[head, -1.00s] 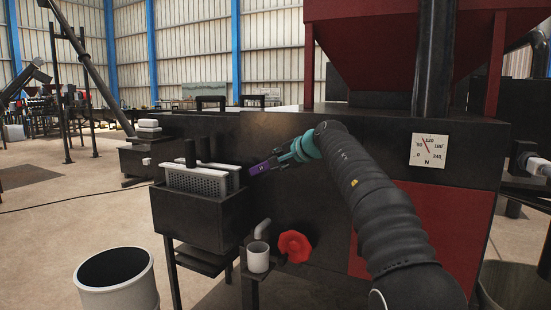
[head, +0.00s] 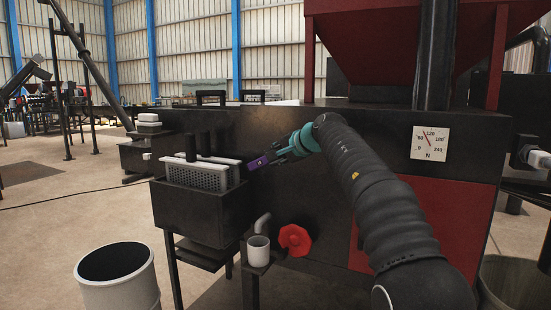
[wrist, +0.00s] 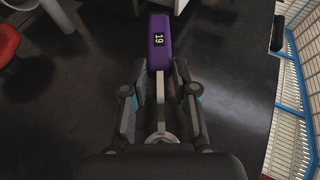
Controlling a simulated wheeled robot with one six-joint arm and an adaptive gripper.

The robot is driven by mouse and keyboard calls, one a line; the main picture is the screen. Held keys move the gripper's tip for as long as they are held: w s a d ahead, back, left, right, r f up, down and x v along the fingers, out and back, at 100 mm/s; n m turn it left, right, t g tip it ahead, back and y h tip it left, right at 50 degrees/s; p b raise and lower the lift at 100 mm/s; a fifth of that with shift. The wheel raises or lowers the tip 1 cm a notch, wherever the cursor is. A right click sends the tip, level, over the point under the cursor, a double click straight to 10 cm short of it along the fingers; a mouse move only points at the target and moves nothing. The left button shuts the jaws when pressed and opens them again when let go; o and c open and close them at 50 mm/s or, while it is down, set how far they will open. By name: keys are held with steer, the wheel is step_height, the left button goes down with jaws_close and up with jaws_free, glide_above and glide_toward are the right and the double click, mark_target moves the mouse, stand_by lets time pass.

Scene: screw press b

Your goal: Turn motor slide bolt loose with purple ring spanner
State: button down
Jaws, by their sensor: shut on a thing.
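My gripper (head: 278,156) is shut on the purple ring spanner (head: 259,163), in front of the dark machine's side. In the wrist view the spanner's purple handle (wrist: 159,45), marked 19, points away from my gripper (wrist: 162,92). Its grey shaft runs between the two fingers, and its metal ring end lies close to the palm. In the head view the purple end is beside the right end of the light perforated rack (head: 208,178). I cannot make out the motor slide bolt in either view.
The rack sits in a dark box (head: 200,215) on legs. Below are a white cup (head: 258,250), a red knob (head: 295,240) and a pale bin (head: 118,280). A gauge marked N (head: 430,142) is on the machine at right. Open floor lies to the left.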

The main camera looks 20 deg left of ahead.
steer(key=shift+s+a+b, duration=0.15)
steer(key=shift+s+b, duration=1.35)
steer(key=shift+s, duration=0.8)
